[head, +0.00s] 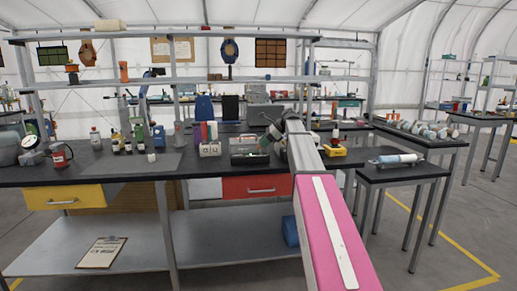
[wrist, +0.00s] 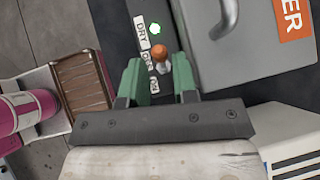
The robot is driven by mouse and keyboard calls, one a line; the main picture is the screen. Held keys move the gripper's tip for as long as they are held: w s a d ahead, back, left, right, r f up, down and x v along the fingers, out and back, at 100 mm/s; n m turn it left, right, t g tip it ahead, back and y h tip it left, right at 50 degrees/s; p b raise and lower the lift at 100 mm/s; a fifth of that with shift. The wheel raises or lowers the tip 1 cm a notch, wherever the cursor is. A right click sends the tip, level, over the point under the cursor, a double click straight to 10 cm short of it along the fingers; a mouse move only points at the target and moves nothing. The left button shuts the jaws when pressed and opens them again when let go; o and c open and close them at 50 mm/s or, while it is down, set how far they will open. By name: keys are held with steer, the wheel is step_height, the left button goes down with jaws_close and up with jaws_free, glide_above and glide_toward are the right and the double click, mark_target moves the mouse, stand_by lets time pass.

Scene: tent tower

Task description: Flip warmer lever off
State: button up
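In the wrist view, a small lever (wrist: 162,60) with an orange-brown end sits on a dark panel beside white label tags (wrist: 142,33); one tag reads DRY, one appears to read OFF and the lowest is hard to read. A small bright green-white light (wrist: 155,28) is just above the lever. A grey box (wrist: 205,50) with a handle stands right beside it and bears an orange label ending in "ER". My gripper (wrist: 159,78) is open, its green fingers on either side of the lever with gaps visible. In the head view my arm reaches over the bench and the lever cannot be made out.
The black-topped bench (head: 105,172) holds bottles, a red mug (head: 60,155) and small devices. A yellow drawer (head: 65,196) and a red drawer (head: 257,188) are beneath it. A slatted brown panel (wrist: 85,82) and pink-white cylinders (wrist: 22,115) lie left in the wrist view.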

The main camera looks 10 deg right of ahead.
mark_target(259, 147)
steer(key=shift+x, duration=1.8)
jaws_close()
steer(key=shift+a+h, duration=0.3)
steer(key=shift+h, duration=0.2)
steer(key=shift+f+h, duration=0.15)
steer(key=shift+h, duration=0.35)
jaws_free()
